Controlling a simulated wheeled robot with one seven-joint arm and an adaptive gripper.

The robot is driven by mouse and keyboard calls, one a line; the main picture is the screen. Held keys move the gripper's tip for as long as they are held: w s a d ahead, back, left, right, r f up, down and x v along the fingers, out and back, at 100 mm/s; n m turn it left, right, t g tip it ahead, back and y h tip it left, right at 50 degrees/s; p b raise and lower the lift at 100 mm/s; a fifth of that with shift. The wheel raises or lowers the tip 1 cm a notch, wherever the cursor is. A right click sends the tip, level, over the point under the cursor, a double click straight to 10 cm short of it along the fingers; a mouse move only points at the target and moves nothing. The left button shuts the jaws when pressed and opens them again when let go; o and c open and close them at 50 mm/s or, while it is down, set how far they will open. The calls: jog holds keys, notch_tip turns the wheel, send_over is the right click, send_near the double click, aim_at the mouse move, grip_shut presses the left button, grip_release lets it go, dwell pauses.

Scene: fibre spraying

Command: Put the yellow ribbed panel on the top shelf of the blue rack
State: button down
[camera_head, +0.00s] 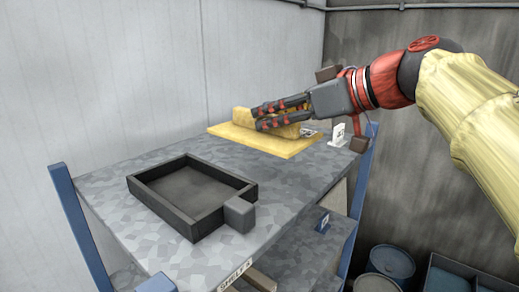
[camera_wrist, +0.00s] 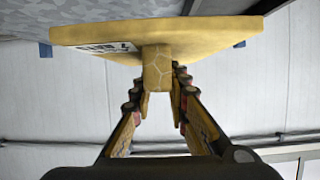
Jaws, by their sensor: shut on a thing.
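The yellow ribbed panel (camera_head: 262,143) lies flat at the far end of the grey top shelf (camera_head: 285,195) of the blue rack (camera_head: 361,200), near the wall. Its raised rib (camera_head: 240,117) stands up from the plate. My gripper (camera_head: 256,118) is shut on this rib. In the wrist view, the panel (camera_wrist: 215,36) spans the top and the rib sits between the fingers of my gripper (camera_wrist: 160,82). A label shows on the plate, partly cut off. The panel appears at shelf level, but I cannot tell whether it is fully resting.
A dark open tray (camera_head: 190,187) with a grey block at its corner stands on the near part of the shelf. A small white tag (camera_head: 338,134) stands at the right edge near my gripper. Blue barrels (camera_head: 390,264) stand on the floor at right. The shelf between tray and panel is clear.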

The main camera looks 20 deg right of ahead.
jog(key=w+f, duration=0.1)
jog(key=w+d, duration=0.1)
jog(key=w, duration=0.1)
jog(key=w+f, duration=0.1)
jog(key=w, duration=0.1)
jog(key=shift+d+f, duration=0.3)
jog(key=shift+d, duration=0.1)
jog(key=w+f, duration=0.1)
jog(key=w+d+f, duration=0.1)
jog(key=f, duration=0.1)
jog(key=shift+w+d+f, duration=0.1)
jog(key=shift+w+f, duration=0.15)
jog(key=shift+w+d+f, duration=0.15)
jog(key=shift+w+f, duration=0.3)
jog(key=shift+f, duration=0.05)
jog(key=f, duration=0.3)
jog(key=shift+w+d, duration=0.15)
jog(key=shift+w, duration=0.15)
jog(key=shift+f, duration=0.4)
jog(key=c, duration=2.2)
grip_release()
jog(key=shift+f, duration=0.25)
jog(key=o, duration=0.5)
jog(key=shift+c, duration=0.2)
jog(key=shift+r, duration=0.15)
